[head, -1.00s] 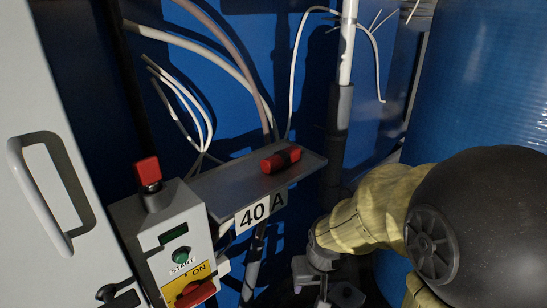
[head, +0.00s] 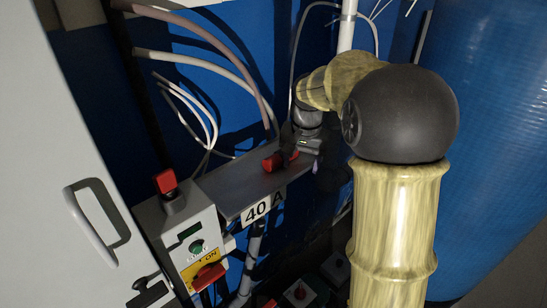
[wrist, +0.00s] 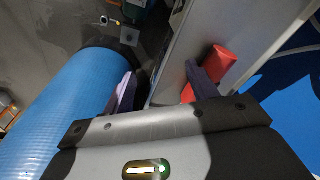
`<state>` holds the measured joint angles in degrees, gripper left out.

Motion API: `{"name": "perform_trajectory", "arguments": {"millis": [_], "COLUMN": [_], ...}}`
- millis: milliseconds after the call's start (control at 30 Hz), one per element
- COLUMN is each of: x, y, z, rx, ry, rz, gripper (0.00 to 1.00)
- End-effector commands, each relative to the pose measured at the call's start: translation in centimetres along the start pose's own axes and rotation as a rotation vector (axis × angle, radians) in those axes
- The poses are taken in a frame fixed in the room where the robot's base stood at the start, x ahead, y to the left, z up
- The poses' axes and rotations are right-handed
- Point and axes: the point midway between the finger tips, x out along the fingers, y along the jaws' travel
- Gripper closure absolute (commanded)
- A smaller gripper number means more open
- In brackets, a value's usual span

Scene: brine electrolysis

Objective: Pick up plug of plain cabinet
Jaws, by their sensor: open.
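A red and black plug (head: 272,163) lies on the narrow grey shelf (head: 232,188) above the "40 A" label. My gripper (head: 298,158) is at the shelf's right end and hides the plug's right part. In the wrist view my gripper (wrist: 163,88) is open, with nothing seen held between its fingers. The red plug (wrist: 224,62) is at the right finger, which covers its middle; I cannot tell whether they touch. Another red plug-like piece (head: 166,181) stands upright on the grey control box. I cannot tell which cabinet either belongs to.
The control box (head: 181,222) has a green START button and a red ON switch (head: 208,275). A pale cabinet door with a handle (head: 92,225) is at left. Cables (head: 190,60) hang behind the shelf. A large blue cylinder (head: 490,150) stands at right.

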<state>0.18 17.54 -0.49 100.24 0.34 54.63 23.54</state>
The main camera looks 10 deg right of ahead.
Motion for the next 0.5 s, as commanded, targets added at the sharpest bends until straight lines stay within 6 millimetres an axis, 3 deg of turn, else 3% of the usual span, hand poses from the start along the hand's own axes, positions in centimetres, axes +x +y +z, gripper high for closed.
{"name": "perform_trajectory", "arguments": {"millis": [200,500], "x": [-2.9,-6.7], "y": [-1.8,-3.5], "z": [-4.3,-8.6], "rx": [0.125,0.303], "ry": [-0.024,-0.059], "rz": [0.012,0.038], "gripper": [0.42,0.42]}}
